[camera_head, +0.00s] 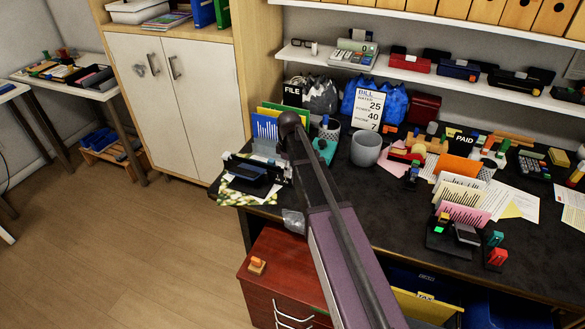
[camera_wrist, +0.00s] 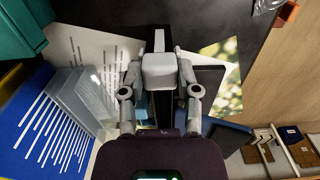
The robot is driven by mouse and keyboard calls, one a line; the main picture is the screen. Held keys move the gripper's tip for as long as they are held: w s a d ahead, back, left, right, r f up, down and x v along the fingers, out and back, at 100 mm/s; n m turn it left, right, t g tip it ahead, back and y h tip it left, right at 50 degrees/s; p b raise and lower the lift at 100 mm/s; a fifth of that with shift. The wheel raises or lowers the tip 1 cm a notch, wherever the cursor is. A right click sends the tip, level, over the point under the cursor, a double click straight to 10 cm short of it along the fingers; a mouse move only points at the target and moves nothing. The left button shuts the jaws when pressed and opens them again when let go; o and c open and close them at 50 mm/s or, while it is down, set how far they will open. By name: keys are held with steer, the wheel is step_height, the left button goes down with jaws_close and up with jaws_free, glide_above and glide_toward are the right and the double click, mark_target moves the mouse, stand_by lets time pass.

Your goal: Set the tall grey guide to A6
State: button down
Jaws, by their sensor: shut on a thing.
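In the wrist view my gripper (camera_wrist: 159,62) is shut on the light grey block-shaped guide (camera_wrist: 160,73), with one finger on each side of it. A dark device (camera_wrist: 207,82) lies beneath and beside the fingers, partly hidden by them. In the head view a black device (camera_head: 252,172), which looks like a hole punch, sits at the desk's left front corner. My arm covers much of the area beside it, so the gripper cannot be made out there. No A6 mark is readable in either view.
A blue striped folder (camera_head: 264,128) stands close behind the device, and shows left of my fingers in the wrist view (camera_wrist: 45,125). A teal object (camera_head: 325,150) and a grey cup (camera_head: 366,148) stand to the right. A red drawer cabinet (camera_head: 285,270) is below the desk.

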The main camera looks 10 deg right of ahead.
steer(key=shift+w+a, duration=0.4)
steer(key=shift+a, duration=0.3)
steer(key=shift+w+a, duration=0.4)
steer(key=shift+a, duration=0.3)
steer(key=shift+c, duration=1.6)
jaws_free()
steer(key=shift+r, duration=0.1)
